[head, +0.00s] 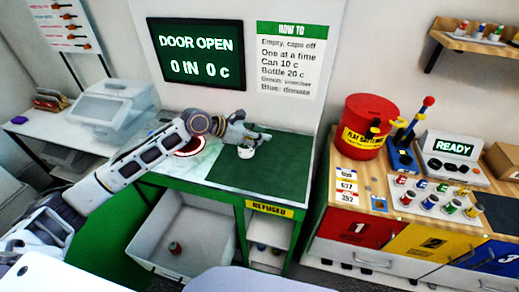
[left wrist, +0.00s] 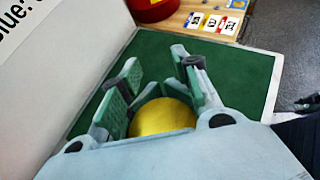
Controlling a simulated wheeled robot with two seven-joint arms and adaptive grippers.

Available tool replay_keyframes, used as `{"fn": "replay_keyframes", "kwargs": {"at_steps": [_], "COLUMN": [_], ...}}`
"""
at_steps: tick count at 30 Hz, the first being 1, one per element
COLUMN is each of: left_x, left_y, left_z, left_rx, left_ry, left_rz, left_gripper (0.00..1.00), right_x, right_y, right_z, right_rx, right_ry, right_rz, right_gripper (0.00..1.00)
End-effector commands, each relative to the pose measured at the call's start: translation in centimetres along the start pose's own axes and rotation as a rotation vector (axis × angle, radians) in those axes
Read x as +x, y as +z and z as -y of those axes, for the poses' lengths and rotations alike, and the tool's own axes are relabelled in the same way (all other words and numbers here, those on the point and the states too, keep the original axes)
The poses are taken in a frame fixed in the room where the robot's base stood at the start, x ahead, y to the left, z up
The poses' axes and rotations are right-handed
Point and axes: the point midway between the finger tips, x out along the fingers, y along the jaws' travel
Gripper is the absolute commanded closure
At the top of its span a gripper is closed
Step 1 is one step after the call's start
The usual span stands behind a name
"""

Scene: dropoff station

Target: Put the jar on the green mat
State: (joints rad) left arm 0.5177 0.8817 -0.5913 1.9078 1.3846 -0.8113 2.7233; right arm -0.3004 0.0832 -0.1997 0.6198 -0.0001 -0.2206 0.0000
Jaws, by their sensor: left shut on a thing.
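My left gripper (head: 256,141) reaches in from the left over the green mat (head: 278,182). It is shut on the jar (head: 246,153), which looks small and white in the head view. In the left wrist view the jar's round gold lid (left wrist: 162,117) sits between the fingers of my left gripper (left wrist: 155,85), and its body is hidden below. The mat also shows around the fingers in the left wrist view (left wrist: 245,70). The jar is over the mat's left part; I cannot tell whether it touches the mat. My right gripper is not in view.
A red ring mark (head: 190,147) lies on the white counter left of the mat. A grey bin (head: 150,255) holding a can stands below. A red tub (head: 364,135) and a wooden counter with several batteries stand at the right. The mat's right part is clear.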

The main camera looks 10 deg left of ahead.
Motion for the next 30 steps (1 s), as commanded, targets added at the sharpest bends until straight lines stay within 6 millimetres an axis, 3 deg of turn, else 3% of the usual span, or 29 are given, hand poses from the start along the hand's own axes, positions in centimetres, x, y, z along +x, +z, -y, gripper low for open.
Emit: {"fn": "replay_keyframes", "kwargs": {"at_steps": [16, 30], "left_x": [0.6, 3.0], "left_y": [-1.1, -4.9], "left_z": [0.0, 0.0], "left_rx": [0.0, -0.001], "left_ry": [0.001, 0.001], "left_rz": [0.001, 0.002], "left_gripper": [1.0, 1.0], "right_x": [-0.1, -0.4], "right_y": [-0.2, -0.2], "right_z": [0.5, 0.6], "right_rx": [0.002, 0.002], "right_ry": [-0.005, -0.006], "right_rz": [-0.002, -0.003], "right_gripper": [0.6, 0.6]}}
